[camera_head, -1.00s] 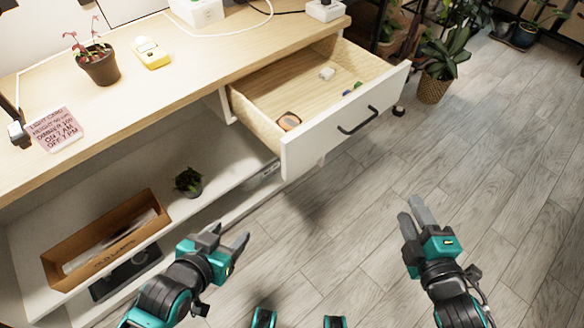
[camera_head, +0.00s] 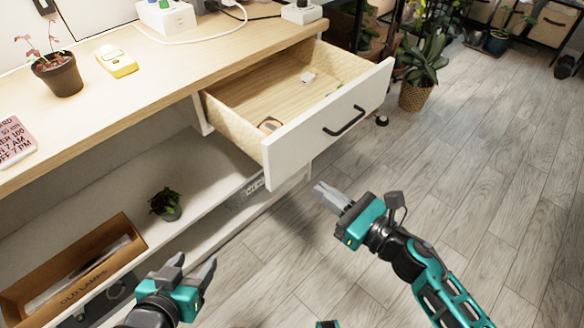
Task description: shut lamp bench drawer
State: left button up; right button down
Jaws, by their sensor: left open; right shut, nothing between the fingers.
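The bench drawer (camera_head: 292,150) is pulled well out of the wooden lamp bench (camera_head: 220,50). Its white front carries a black bar handle (camera_head: 345,121). A few small items lie inside, including an orange-and-grey one (camera_head: 269,125) near the front left corner. My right gripper (camera_head: 325,192) is shut and empty, in front of and below the drawer front, pointing left, apart from it in the picture. My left gripper (camera_head: 193,272) is open and empty at the lower left, in front of the lower shelf.
On the bench top stand a potted seedling (camera_head: 58,74), a yellow meter (camera_head: 117,61), a pink card (camera_head: 14,141) and a white power box (camera_head: 166,15). A small plant (camera_head: 165,204) and a cardboard box (camera_head: 80,270) sit on the lower shelf. Open floor lies right.

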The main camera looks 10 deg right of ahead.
aim_at(283, 161)
pick_arm(q)
jog(key=shift+s+f, duration=0.15)
jog(key=shift+s, duration=0.05)
pick_arm(e)
jog(key=x, duration=0.9)
jog(key=shift+w+a, duration=0.1)
pick_arm(q)
jog(key=shift+f, duration=0.1)
pick_arm(e)
jog(key=shift+w, duration=0.1)
